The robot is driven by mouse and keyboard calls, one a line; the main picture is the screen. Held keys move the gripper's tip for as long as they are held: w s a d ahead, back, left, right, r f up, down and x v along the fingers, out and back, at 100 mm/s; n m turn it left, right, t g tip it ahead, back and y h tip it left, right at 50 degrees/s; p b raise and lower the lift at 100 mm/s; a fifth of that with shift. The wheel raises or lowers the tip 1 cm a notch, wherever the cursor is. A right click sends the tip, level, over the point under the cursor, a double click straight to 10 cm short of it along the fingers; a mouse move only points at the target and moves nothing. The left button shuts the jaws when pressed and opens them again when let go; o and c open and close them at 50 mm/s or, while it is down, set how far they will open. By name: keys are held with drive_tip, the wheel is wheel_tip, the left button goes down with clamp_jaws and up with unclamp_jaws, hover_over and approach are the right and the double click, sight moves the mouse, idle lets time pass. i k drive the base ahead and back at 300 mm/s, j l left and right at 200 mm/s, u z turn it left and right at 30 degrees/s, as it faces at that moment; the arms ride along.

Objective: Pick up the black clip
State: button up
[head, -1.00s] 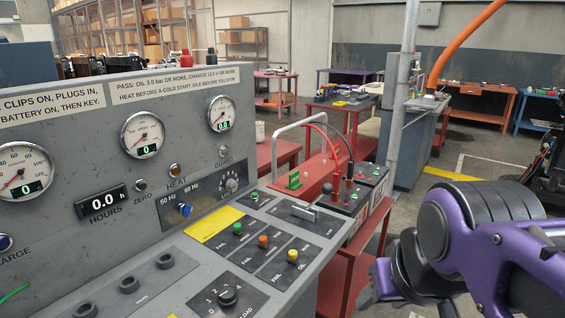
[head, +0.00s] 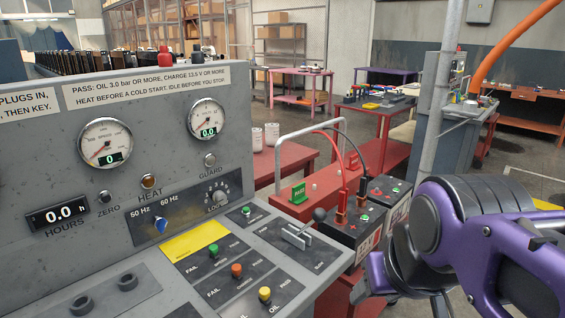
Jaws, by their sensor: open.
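A reddish clip (head: 340,206) stands upright on the nearer battery at the red cable's end. My gripper (head: 402,297) is at the lower right, open, in front of and apart from the batteries. Its fingers are partly hidden by the wrist and cut off at the frame's bottom.
The grey console (head: 170,250), with dials, switches and a lever (head: 319,215), fills the left and foreground. A grey pole (head: 438,110) rises behind the batteries. A green tag (head: 298,193) stands on the red cart. White cans (head: 272,135) and red tables stand behind.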

sight(361, 200)
drive_tip(key=i+l+u, duration=0.35)
drive_tip(key=l, duration=0.7)
drive_tip(key=i+l+u, duration=0.4)
drive_tip(key=l, duration=0.75)
drive_tip(key=i+l+u, duration=0.15)
drive_tip(key=l+u, duration=0.2)
drive_tip(key=l, duration=0.85)
drive_tip(key=l+u, duration=0.35)
drive_tip(key=l, duration=0.85)
